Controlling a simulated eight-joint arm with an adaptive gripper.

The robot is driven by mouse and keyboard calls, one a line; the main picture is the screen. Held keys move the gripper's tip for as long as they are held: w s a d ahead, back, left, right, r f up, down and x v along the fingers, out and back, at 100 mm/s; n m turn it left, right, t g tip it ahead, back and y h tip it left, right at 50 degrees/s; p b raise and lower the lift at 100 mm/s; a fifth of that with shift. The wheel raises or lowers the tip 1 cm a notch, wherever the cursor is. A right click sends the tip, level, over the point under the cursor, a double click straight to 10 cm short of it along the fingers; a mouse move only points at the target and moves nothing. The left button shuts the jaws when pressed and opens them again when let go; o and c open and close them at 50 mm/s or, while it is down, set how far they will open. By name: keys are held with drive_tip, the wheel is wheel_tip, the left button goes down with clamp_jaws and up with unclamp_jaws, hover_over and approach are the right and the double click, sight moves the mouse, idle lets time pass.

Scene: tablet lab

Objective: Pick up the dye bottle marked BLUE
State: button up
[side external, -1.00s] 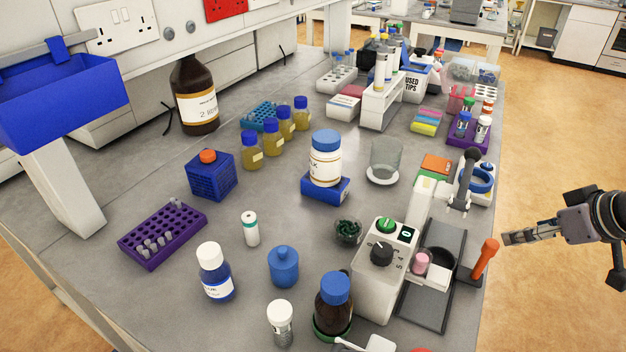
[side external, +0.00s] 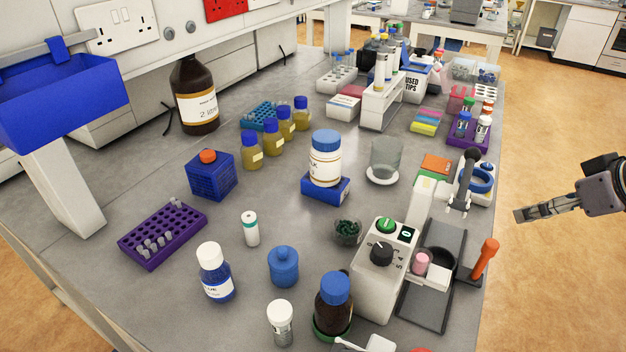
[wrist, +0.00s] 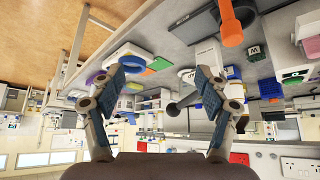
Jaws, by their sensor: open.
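A bottle with blue liquid, a white cap and a white label (side external: 217,272) stands upright on the bench in the front left of the side view. Its label is turned partly away, and only letters like "UE" can be read. My gripper (side external: 520,215) is at the right of the side view, beyond the bench's right edge and far from that bottle. In the wrist view my gripper's two fingers (wrist: 158,78) are spread wide with nothing between them. I cannot make out the blue bottle in the wrist view.
An orange-handled tool (side external: 485,258) stands at the bench edge nearest my gripper. A purple rack (side external: 163,236) lies left.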

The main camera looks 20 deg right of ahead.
drive_tip(key=w+a+r+n+g+y, duration=0.1)
drive_tip(key=w+a+r+n+y, duration=0.15)
drive_tip(key=w+a+r, duration=0.45)
drive_tip(key=n+g+y, duration=0.2)
drive_tip(key=n+g, duration=0.3)
drive_tip(key=n, duration=0.9)
hover_over(217, 274)
drive_tip(key=d, duration=0.4)
wheel_tip(217, 274, down, 9)
drive_tip(key=shift+w+x, duration=0.15)
drive_tip(key=shift+x, duration=1.55)
drive_tip(key=shift+w+x, duration=0.15)
drive_tip(key=shift+x, duration=1.6)
drive_tip(key=shift+w+x, duration=0.15)
drive_tip(key=shift+x, duration=1.55)
drive_tip(key=shift+a+r, duration=0.15)
drive_tip(key=shift+a, duration=0.05)
drive_tip(key=c, duration=1.4)
